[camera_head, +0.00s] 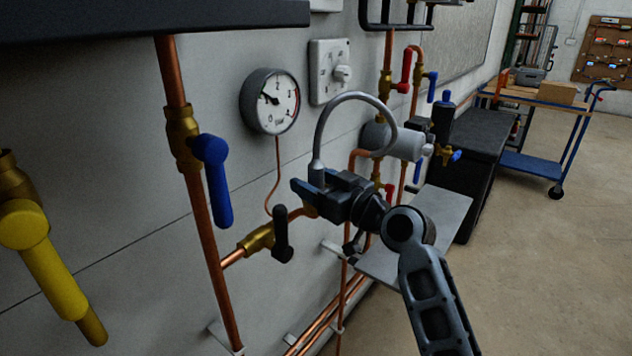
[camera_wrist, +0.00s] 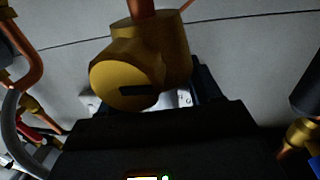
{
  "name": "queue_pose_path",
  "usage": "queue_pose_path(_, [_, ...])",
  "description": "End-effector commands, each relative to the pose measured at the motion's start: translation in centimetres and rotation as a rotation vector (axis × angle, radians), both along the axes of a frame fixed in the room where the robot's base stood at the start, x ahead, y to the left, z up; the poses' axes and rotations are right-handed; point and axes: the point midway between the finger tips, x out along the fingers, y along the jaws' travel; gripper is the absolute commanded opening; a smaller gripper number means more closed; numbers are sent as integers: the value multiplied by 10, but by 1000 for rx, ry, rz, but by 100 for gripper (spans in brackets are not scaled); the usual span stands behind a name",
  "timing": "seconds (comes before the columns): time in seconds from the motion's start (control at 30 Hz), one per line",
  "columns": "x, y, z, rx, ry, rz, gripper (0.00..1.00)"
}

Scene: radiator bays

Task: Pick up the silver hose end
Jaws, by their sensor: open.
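The silver hose (camera_head: 352,97) arches up and over in the head view. Its silver end (camera_head: 316,172) points down at the left, right by the fingers of my gripper (camera_head: 312,190). My gripper is open; I cannot tell whether the hose end is between the fingers or behind them. In the wrist view, a grey curved hose (camera_wrist: 12,130) shows at the left edge. A brass fitting (camera_wrist: 135,75) fills the middle there and hides much of what lies beyond; a pale metal piece (camera_wrist: 185,98) shows partly behind it.
A copper pipe with a blue lever (camera_head: 215,180) and a black-handled brass valve (camera_head: 262,238) stand left of my gripper. A pressure gauge (camera_head: 270,101) and a dial (camera_head: 330,72) are on the wall. A grey shelf (camera_head: 425,230) lies behind my arm. Floor at right is clear.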

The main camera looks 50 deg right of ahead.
Motion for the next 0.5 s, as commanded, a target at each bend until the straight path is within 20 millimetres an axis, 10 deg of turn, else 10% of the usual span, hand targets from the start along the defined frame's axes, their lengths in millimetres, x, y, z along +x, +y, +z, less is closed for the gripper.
queue_pose_path(0.17, [0, 0, -1, 0, 0, -1, 64])
queue_pose_path(0.5, [0, 0, -1, 1, 0, -1, 32])
